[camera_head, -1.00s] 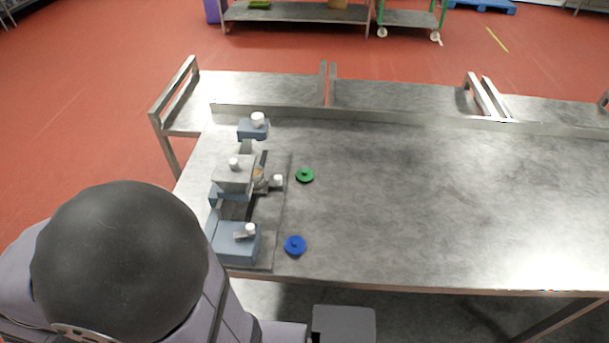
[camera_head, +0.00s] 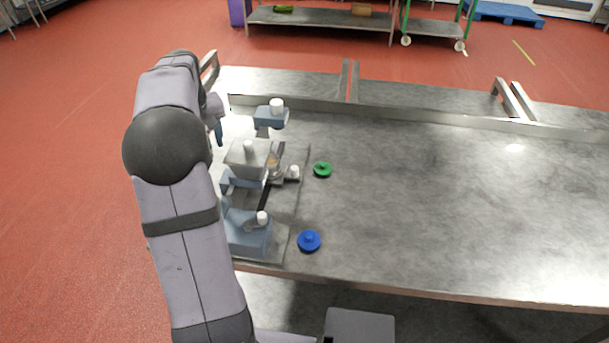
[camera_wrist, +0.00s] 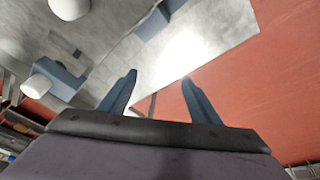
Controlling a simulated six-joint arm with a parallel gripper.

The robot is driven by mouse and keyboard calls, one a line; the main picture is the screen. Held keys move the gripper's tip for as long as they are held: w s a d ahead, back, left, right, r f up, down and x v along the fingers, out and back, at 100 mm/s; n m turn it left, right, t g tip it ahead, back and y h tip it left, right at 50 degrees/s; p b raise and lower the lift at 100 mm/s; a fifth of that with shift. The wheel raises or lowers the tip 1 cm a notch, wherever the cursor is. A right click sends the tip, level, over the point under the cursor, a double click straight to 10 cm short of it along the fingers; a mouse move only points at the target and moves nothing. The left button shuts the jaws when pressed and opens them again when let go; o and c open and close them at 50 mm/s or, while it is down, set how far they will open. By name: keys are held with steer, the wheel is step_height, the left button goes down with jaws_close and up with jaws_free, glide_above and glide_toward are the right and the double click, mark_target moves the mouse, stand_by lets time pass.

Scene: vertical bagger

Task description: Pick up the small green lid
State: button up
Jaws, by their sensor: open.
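The small green lid (camera_head: 322,170) lies flat on the grey metal table, just right of the blue-grey fixture, with a knob on top. It does not show in the wrist view. My gripper (camera_wrist: 158,88) is open and empty, its two blue fingers apart over the table's corner and the red floor. In the head view my arm reaches up the left side, and its gripper end is partly seen near the table's far left, left of the fixture and apart from the lid.
A blue lid (camera_head: 309,241) lies nearer the table's front edge. The fixture (camera_head: 250,160) with white knobs stands between my arm and the green lid. A raised metal rail (camera_head: 420,115) runs along the back. The table's right side (camera_head: 470,210) is clear.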

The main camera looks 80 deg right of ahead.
steer(key=s+d+f+m, duration=0.2)
steer(key=s+d+m, duration=0.1)
steer(key=s+d, duration=0.7)
steer(key=m+g+h, duration=0.1)
steer(key=m+g, duration=0.1)
steer(key=m, duration=0.2)
glide_toward(323, 164)
steer(key=shift+p+x, duration=0.45)
steer(key=shift+x, duration=0.5)
steer(key=shift+h, duration=0.3)
steer(key=shift+p+x, duration=2.15)
steer(key=shift+x, duration=1.6)
steer(key=shift+a, duration=0.15)
steer(key=c, duration=0.8)
